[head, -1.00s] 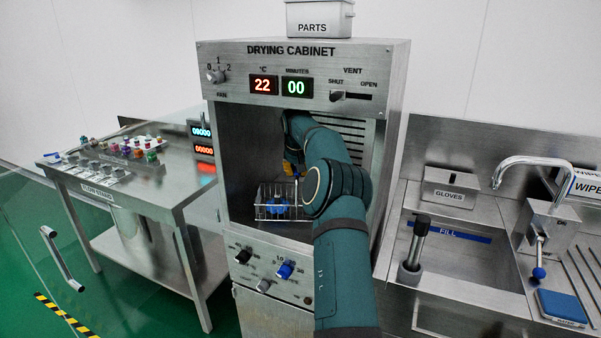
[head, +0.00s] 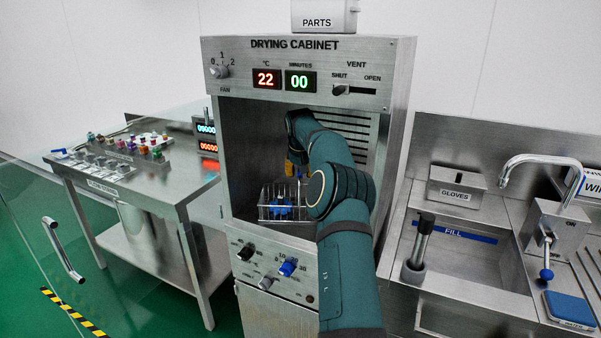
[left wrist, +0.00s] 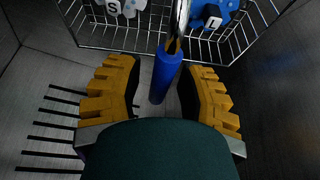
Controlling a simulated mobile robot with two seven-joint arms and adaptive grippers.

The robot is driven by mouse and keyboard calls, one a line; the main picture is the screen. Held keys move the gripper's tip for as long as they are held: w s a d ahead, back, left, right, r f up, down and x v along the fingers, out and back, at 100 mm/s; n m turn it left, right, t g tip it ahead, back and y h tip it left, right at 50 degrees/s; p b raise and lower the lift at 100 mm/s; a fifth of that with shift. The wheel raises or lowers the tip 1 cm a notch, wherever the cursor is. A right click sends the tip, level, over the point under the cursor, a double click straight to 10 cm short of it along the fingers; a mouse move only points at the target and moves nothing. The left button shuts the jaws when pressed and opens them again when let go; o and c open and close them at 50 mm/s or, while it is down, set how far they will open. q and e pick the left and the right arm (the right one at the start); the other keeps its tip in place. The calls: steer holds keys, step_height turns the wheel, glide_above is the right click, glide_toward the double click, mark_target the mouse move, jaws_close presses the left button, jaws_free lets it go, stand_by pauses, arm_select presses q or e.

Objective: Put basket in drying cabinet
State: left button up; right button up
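The drying cabinet (head: 308,100) stands open in the middle of the head view. The wire basket (head: 283,210) sits on its floor, upright, with blue parts inside. My left arm reaches into the cabinet, and my left gripper (head: 292,170), with yellow fingers, is partly hidden behind it. In the left wrist view my left gripper (left wrist: 161,82) is open, its fingers on either side of the blue handle grip (left wrist: 165,75) with gaps to both. The wire basket (left wrist: 140,40) lies beyond the fingers, with parts marked S and L. My right gripper is not in view.
A workbench (head: 150,190) with several coloured parts stands left of the cabinet. A sink counter (head: 470,265) with a tap (head: 545,160) and a gloves box (head: 457,185) is on the right. A parts box (head: 325,17) sits on top. A glass door with a handle (head: 63,250) is at the left.

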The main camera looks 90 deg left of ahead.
arm_select(q)
steer(key=shift+d+r+p, duration=0.15)
steer(key=shift+r+p, duration=0.15)
steer(key=shift+r, duration=0.35)
steer(key=shift+d, duration=0.25)
steer(key=d+b, duration=0.1)
steer(key=d, duration=1)
steer(key=shift+d, duration=0.35)
steer(key=shift+w, duration=0.1)
